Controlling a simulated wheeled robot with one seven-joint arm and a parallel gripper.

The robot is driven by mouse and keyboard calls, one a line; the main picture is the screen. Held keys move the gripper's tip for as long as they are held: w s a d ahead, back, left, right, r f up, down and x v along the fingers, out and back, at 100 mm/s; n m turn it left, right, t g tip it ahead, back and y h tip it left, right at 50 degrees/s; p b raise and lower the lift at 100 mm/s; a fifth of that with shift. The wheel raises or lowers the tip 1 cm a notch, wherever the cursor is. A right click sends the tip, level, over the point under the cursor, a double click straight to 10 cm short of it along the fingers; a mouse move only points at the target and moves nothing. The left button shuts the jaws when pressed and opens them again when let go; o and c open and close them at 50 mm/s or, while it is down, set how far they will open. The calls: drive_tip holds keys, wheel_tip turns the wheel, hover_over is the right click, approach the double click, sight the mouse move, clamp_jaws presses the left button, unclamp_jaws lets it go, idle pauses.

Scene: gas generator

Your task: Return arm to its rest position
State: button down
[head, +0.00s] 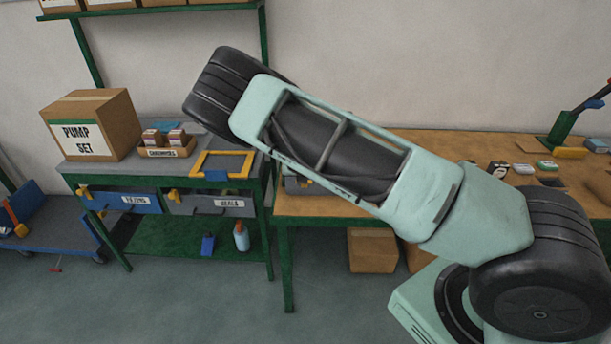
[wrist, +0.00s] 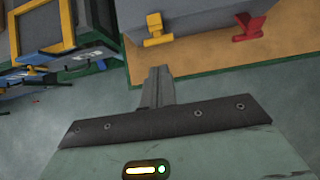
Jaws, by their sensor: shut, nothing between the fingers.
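My pale green arm (head: 440,205) rises from the lower right and reaches up to the left across the head view. My gripper is hidden behind the arm there. In the wrist view my gripper (wrist: 157,88) has its fingers together, with nothing between them. It points toward the wooden bench's edge and the floor, apart from a grey case (wrist: 200,20) with a yellow latch and a red latch. The fingertips appear just below the case in the picture. Only a small part of this case seems to show behind my arm in the head view.
A green workbench (head: 187,180) at left bears a PUMP SET box (head: 112,133), a small labelled tray (head: 167,152) and a yellow frame (head: 228,155). The wooden bench (head: 325,207) extends right with small items. Boxes (head: 372,250) stand underneath. A blue cart (head: 60,235) is far left.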

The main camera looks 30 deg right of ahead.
idle(0.4)
drive_tip(key=s+a+r+m+g+y+b, duration=0.2)
drive_tip(key=s+a+r+m+b, duration=0.15)
drive_tip(key=s+a+m, duration=0.65)
drive_tip(key=s+a+r+m+g+y+b, duration=0.25)
drive_tip(key=s+a+m+b, duration=0.2)
drive_tip(key=s+a, duration=0.5)
drive_tip(key=s+a+r+m+g+b, duration=0.1)
drive_tip(key=s+a+r+m+b, duration=0.1)
drive_tip(key=s, duration=0.9)
drive_tip(key=s+a+r+m+b, duration=0.2)
drive_tip(key=s+a+r+m, duration=0.2)
drive_tip(key=s, duration=0.7)
drive_tip(key=shift+a+r+m+g, duration=0.35)
drive_tip(key=shift+a+r, duration=0.05)
drive_tip(key=shift+a, duration=0.4)
drive_tip(key=shift+y, duration=0.25)
